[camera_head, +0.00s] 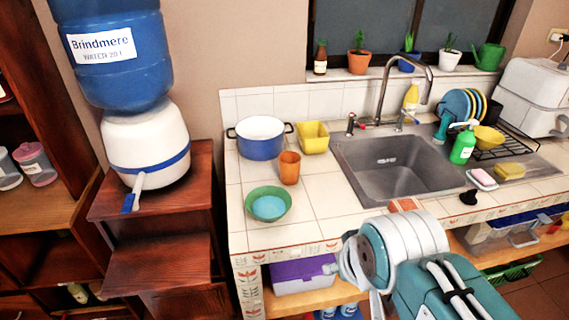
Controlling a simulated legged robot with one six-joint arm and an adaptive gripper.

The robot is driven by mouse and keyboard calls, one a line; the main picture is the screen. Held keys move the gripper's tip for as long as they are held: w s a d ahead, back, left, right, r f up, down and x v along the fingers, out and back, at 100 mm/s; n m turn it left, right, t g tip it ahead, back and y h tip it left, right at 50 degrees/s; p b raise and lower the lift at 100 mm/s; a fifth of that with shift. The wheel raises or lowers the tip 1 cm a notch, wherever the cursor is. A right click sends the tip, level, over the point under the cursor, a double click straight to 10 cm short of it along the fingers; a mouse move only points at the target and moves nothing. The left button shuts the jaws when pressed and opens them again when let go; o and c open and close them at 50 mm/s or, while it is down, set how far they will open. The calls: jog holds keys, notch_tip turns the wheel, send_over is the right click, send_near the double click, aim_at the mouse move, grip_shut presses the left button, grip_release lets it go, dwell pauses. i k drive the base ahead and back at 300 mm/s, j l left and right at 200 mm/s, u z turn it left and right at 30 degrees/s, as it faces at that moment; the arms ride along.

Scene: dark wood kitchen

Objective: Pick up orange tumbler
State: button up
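The orange tumbler (289,167) stands upright on the white tiled counter (325,197). It is in front of the blue and white pot and the yellow container, and behind the green bowl. My arm is at the bottom right, in front of the counter. The end of the arm, with my gripper (360,278), points toward the counter's front edge and is well apart from the tumbler. The arm's own parts partly hide the fingers, so I cannot see whether they are open or shut. Nothing touches the tumbler.
A blue pot (260,138), a yellow container (314,137) and a green bowl (269,204) surround the tumbler. A sink (392,168) with a tall faucet lies to the right. A water dispenser (146,145) stands left on a wooden stand. Bare tiles lie right of the tumbler.

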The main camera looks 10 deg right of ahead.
aim_at(289, 161)
jog(key=i+j+z, duration=0.4)
jog(key=j, duration=0.2)
jog(key=i+j+z, duration=0.2)
jog(key=j, duration=0.15)
